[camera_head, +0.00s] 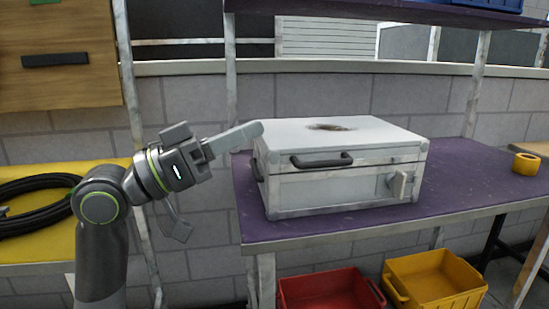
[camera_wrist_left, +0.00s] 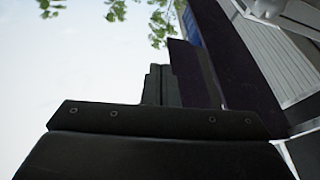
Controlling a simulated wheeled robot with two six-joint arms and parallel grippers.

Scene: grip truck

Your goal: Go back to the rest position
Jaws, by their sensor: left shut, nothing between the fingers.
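My left gripper (camera_head: 256,129) comes in from the left in the head view, its shut fingers pointing right and slightly up. It is empty. Its fingertips are at the upper left corner of a closed white case (camera_head: 345,187); whether they touch it I cannot tell. In the left wrist view the dark gripper body (camera_wrist_left: 160,120) fills the lower middle, with a shelf edge and bright sky behind. My right gripper is not in view.
The case stands on a purple-topped table (camera_head: 470,190). A roll of yellow tape (camera_head: 526,164) lies at right. Red (camera_head: 325,290) and yellow (camera_head: 436,282) bins are below. A black coiled hose (camera_head: 35,205) lies on a yellow surface at left. A purple shelf (camera_head: 390,10) is above.

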